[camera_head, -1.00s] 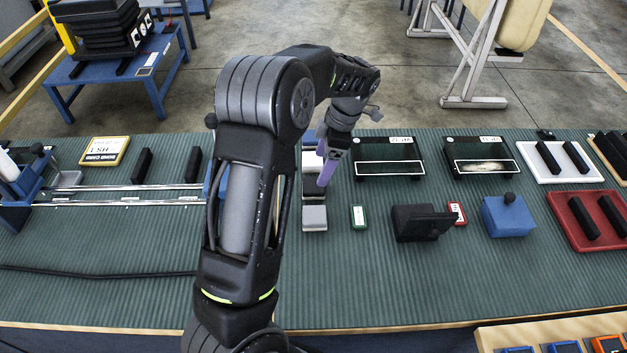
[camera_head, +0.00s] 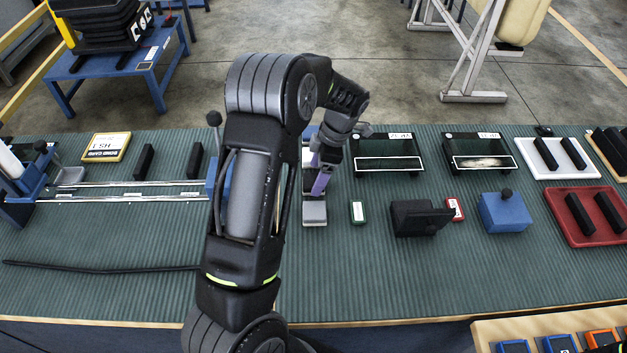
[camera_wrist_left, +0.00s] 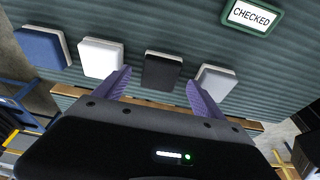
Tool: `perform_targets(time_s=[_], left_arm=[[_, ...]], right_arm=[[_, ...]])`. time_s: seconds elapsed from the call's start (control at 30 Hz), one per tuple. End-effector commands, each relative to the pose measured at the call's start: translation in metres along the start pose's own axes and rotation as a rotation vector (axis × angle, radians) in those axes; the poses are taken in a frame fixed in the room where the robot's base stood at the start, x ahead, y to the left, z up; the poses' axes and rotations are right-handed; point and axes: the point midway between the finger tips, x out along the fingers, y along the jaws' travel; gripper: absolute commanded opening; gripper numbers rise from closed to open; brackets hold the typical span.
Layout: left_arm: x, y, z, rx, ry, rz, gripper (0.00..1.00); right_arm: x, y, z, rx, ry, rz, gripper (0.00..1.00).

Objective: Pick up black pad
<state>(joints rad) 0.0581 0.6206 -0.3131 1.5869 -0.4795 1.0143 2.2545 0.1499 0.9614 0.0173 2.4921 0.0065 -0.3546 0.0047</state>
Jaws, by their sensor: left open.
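The black pad (camera_wrist_left: 162,71) lies in a row of pads on the green ribbed mat in the left wrist view. A white pad (camera_wrist_left: 101,58) is to its left and a grey pad (camera_wrist_left: 214,80) to its right; a blue pad (camera_wrist_left: 43,47) is at the far left. My left gripper (camera_wrist_left: 160,85) is open, its purple fingers on either side of the black pad in the picture; contact cannot be told. In the head view my left gripper (camera_head: 318,184) is over the row and largely hides the black pad. The grey pad (camera_head: 314,213) shows in front.
A green-framed CHECKED card (camera_wrist_left: 252,15) lies near the row. To the right in the head view are a black holder (camera_head: 420,218), a blue box (camera_head: 505,213) and a red tray (camera_head: 560,218). Metal rails (camera_head: 120,191) lie left. The front mat is mostly clear.

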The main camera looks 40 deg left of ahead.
Motion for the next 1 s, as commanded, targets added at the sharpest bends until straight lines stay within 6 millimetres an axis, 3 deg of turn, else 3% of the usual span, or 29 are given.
perform_targets(time_s=[0.2,0.77,1.0], left_arm=[[0.022,0.000,-0.001,-0.001,0.001,-0.001,0.80],[0.023,0.000,0.000,0.000,0.000,0.000,0.80],[0.023,0.000,0.000,0.000,0.000,0.000,0.63]], right_arm=[[-0.007,-0.002,0.001,0.002,-0.002,0.002,0.45],[-0.006,-0.002,0.001,0.001,-0.002,0.002,0.45],[-0.006,-0.002,0.001,0.001,-0.002,0.002,0.45]])
